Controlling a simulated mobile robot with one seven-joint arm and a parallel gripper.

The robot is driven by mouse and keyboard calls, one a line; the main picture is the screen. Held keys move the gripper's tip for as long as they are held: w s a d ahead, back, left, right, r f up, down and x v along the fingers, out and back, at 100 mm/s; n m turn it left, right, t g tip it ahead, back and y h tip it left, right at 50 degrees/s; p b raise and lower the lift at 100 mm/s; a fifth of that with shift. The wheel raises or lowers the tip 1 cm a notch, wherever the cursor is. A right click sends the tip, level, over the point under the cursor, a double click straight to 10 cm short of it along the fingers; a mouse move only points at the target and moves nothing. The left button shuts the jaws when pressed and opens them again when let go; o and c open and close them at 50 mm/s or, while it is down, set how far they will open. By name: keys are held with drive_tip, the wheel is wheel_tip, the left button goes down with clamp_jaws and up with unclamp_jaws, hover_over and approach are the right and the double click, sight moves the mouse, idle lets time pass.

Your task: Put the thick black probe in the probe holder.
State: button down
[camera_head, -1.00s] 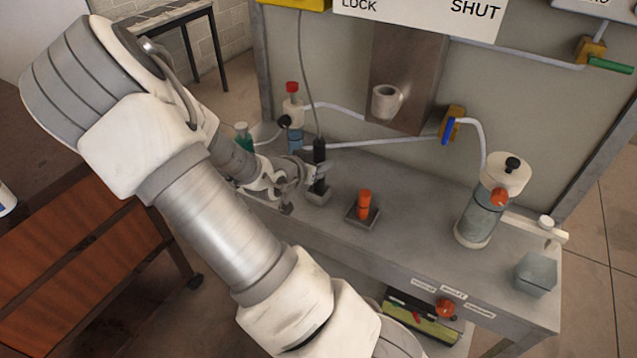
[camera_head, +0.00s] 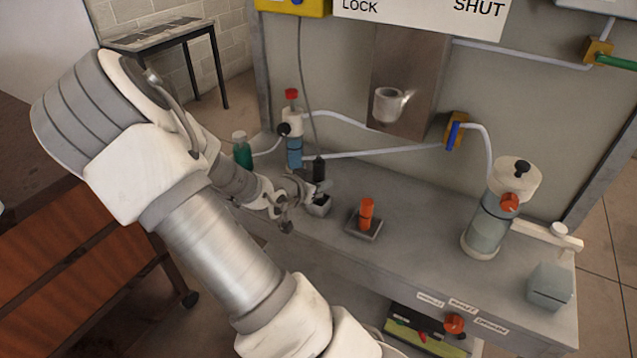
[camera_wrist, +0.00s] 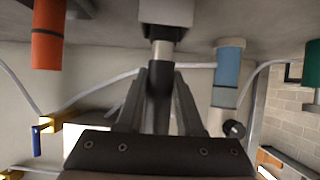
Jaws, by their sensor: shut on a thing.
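The thick black probe (camera_head: 319,170) is upright in my gripper (camera_head: 309,189), above the small grey block-shaped holder (camera_head: 318,208) on the bench. In the wrist view my two fingers (camera_wrist: 159,88) are closed on the black body of the probe (camera_wrist: 159,105). Its silver tip points at a dark opening in the pale grey holder (camera_wrist: 166,11) at the top of that picture. The tip meets that opening; how deep it sits, I cannot tell. A thin cable runs up from the probe to the yellow box (camera_head: 290,6).
An orange cylinder (camera_head: 366,212) stands on a square grey base (camera_head: 362,229) to the right. Behind stand a red-capped bottle (camera_head: 293,150) and a green bottle (camera_head: 242,153). A metal cup (camera_head: 388,106) is on the panel. A larger cylinder (camera_head: 488,225) stands far right, with open bench between.

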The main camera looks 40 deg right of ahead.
drive_tip(key=c, duration=0.5)
unclamp_jaws()
drive_tip(key=shift+f, duration=0.1)
drive_tip(key=shift+c, duration=0.2)
